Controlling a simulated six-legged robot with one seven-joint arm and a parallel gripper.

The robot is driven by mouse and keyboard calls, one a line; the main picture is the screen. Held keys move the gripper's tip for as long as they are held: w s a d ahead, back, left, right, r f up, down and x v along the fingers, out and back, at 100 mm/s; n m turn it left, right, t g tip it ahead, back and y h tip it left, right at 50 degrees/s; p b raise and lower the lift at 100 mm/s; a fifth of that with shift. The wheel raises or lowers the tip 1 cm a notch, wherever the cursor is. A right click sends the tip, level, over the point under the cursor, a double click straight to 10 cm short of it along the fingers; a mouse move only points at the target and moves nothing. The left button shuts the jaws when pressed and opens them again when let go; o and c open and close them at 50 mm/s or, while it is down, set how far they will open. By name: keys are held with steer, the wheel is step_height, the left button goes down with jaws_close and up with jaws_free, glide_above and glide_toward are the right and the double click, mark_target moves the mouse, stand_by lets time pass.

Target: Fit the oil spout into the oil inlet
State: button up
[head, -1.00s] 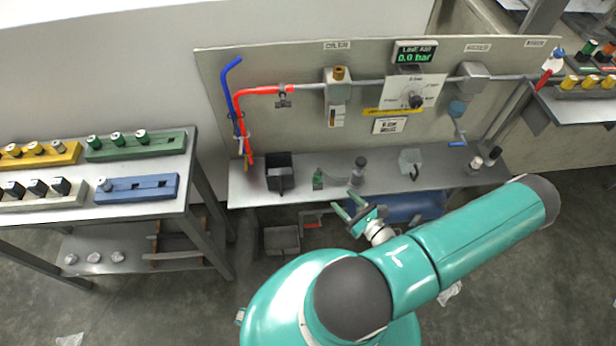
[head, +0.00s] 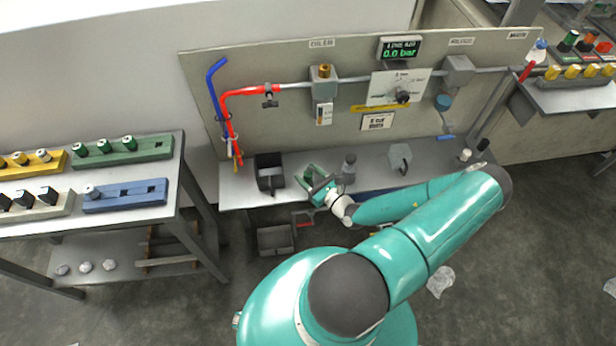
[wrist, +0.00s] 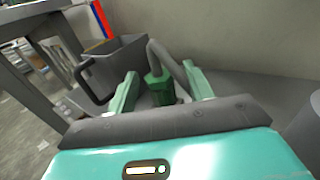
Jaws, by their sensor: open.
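The oil spout (wrist: 160,90) has a green body and a bent grey tube. In the wrist view it stands upright on the bench between my open fingers, apart from both as far as I can see. My gripper (head: 309,181) is low over the bench, and it also shows in the wrist view (wrist: 161,84). In the head view the spout is mostly hidden by my fingers. The likely oil inlet is the brass fitting (head: 325,71) on top of the grey block under a sign that seems to read OILER, on the back panel.
A dark open bin (head: 269,172) stands left of my gripper and shows close by in the wrist view (wrist: 118,60). A grey bottle (head: 348,168) stands close on the right. The red pipe (head: 250,92) and blue pipe (head: 212,85) rise behind. A clear panel (head: 400,157) is further right.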

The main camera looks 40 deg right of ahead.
steer(key=shift+w, duration=0.25)
steer(key=c, duration=1.1)
steer(key=shift+o, duration=0.2)
